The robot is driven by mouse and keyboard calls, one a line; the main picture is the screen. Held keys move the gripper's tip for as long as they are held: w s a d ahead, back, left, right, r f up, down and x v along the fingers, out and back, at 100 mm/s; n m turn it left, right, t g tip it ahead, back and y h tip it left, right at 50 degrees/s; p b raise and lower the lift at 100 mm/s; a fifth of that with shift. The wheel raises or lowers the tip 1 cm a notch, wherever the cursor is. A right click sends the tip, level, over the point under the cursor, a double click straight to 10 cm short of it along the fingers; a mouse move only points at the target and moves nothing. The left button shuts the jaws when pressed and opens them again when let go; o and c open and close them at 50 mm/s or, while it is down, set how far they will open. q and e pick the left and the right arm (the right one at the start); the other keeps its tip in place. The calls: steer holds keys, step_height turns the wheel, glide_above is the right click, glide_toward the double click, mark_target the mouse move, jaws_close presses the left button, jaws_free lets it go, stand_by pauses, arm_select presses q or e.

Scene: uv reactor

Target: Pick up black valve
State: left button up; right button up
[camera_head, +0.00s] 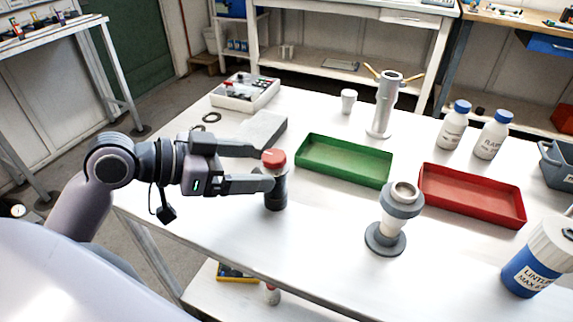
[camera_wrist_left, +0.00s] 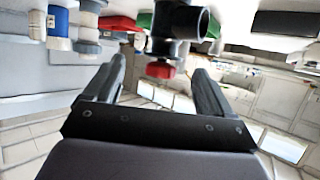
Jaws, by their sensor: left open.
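The black valve (camera_head: 277,193) stands upright on the white table, a dark body with a red cap on top. In the left wrist view the black valve (camera_wrist_left: 178,24) appears upside down, with its round open port facing the camera and its red cap lower. My left gripper (camera_head: 262,167) is open, reaching in from the left at the height of the valve's upper part. In the left wrist view the two fingers of my left gripper (camera_wrist_left: 160,72) are spread, with the red cap between their tips. I cannot tell whether a finger touches the valve. My right gripper is out of view.
A green tray (camera_head: 345,178) and a red tray (camera_head: 470,215) lie to the right. A grey-white fitting (camera_head: 386,240) stands front right of the valve. A metal cylinder (camera_head: 383,115), white bottles (camera_head: 452,133) and a grey block (camera_head: 262,128) stand further back. The front table edge is near.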

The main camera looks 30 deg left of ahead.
mark_target(282, 165)
arm_select(q)
steer(key=shift+w+d, duration=0.25)
steer(key=shift+w, duration=0.25)
steer(key=shift+f+x, duration=0.15)
steer(key=shift+x, duration=1.35)
steer(key=shift+f+x, duration=0.15)
steer(key=shift+x, duration=1.35)
steer(key=shift+s+a, duration=0.1)
steer(key=c, duration=1.2)
steer(key=shift+c, duration=0.3)
steer(key=shift+r, duration=0.15)
